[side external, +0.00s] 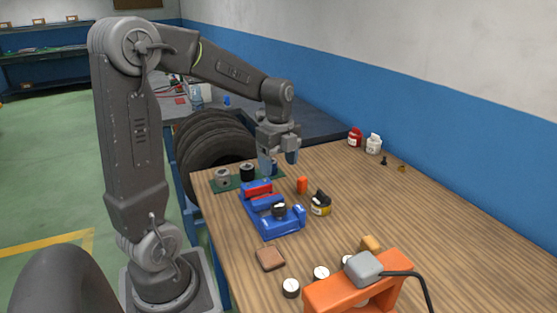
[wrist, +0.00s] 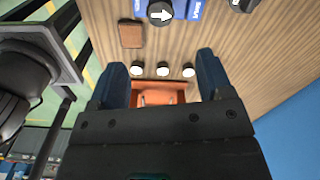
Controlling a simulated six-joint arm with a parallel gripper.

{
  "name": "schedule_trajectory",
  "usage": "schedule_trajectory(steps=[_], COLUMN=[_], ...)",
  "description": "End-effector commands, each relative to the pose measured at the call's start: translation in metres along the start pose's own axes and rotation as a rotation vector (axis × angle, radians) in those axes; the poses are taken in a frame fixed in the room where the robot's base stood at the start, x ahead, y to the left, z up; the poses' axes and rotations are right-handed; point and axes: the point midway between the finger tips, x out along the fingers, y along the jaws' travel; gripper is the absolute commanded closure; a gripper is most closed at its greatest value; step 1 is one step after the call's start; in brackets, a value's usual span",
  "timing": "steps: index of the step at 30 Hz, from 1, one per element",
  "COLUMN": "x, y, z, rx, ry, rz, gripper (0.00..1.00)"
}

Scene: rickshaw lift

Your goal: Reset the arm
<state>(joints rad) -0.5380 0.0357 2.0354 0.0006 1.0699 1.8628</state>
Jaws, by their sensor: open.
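My gripper (side external: 279,162) is open and empty, pointing down above the far part of the wooden table (side external: 440,215). In the wrist view, the two blue fingers of my gripper (wrist: 163,75) are spread wide with nothing held between them. In the side view the fingers hang just behind the blue and red vise-like fixture (side external: 265,207), near the green mat. I cannot tell exactly how high they are above the table. A round black piece with a white arrow (wrist: 160,13) sits on the fixture.
A brown block (side external: 270,258), several white-topped discs and an orange device (side external: 345,287) are in front. The right side is mostly clear.

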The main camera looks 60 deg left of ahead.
Motion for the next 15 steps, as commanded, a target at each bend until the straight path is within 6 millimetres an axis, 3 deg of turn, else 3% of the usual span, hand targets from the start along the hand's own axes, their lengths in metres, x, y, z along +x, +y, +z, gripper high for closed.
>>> schedule_trajectory(steps=[11, 15], x=[-0.0048, -0.0098], y=[0.0002, 0.0040], z=[-0.0001, -0.0086], rx=[0.000, -0.042], ry=[0.000, -0.005], rz=[0.001, -0.019], gripper=[0.27, 0.27])
